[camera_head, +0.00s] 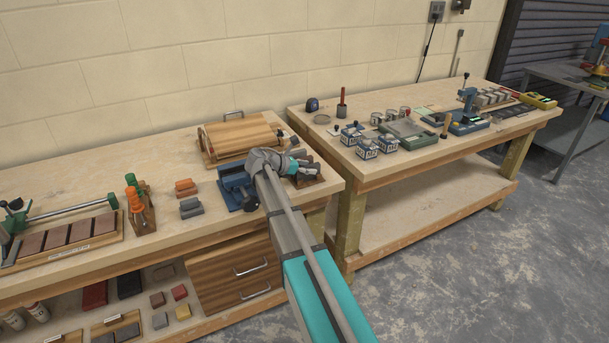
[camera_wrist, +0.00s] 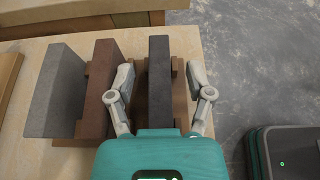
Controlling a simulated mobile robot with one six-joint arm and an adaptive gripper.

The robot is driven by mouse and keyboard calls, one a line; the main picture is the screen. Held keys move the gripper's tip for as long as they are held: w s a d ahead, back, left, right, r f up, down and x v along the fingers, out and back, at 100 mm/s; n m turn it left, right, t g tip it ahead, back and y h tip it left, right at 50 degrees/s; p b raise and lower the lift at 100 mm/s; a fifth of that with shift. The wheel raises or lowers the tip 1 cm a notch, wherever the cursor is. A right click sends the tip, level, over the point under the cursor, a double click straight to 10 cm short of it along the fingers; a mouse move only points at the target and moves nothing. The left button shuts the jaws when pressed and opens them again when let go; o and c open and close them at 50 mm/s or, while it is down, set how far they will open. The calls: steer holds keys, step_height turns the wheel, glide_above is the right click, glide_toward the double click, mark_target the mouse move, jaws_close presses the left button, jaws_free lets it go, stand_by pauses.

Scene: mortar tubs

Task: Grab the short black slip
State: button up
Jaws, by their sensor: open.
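A black slip (camera_wrist: 160,85) stands on edge at the right end of a wooden holder (camera_wrist: 180,92) in the wrist view. My gripper (camera_wrist: 161,72) is open, with one finger on each side of the black slip. Gaps show between the slip and both fingers, more clearly on the right. A reddish-brown slip (camera_wrist: 102,90) stands just left of the left finger, and a grey slip (camera_wrist: 57,90) is farther left. In the head view my gripper (camera_head: 300,166) is over the right end of the near bench, and it and the arm partly hide the slips there.
A blue vise (camera_head: 234,187) stands left of my gripper, with a wooden roll-top box (camera_head: 238,136) behind. Small orange (camera_head: 185,187) and grey (camera_head: 190,207) blocks lie on the bench (camera_head: 90,175). A second bench (camera_head: 385,165) stands to the right across a narrow gap.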

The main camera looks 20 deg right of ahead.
mark_target(308, 166)
jaws_close()
steer(key=shift+r, duration=0.2)
stand_by(0.4)
step_height(308, 166, up, 3)
steer(key=p, duration=0.3)
steer(key=shift+f, duration=0.15)
steer(key=s+d+r+p, duration=0.6)
steer(key=d+r+p, duration=0.4)
steer(key=d, duration=0.2)
steer(key=shift+d, duration=0.3)
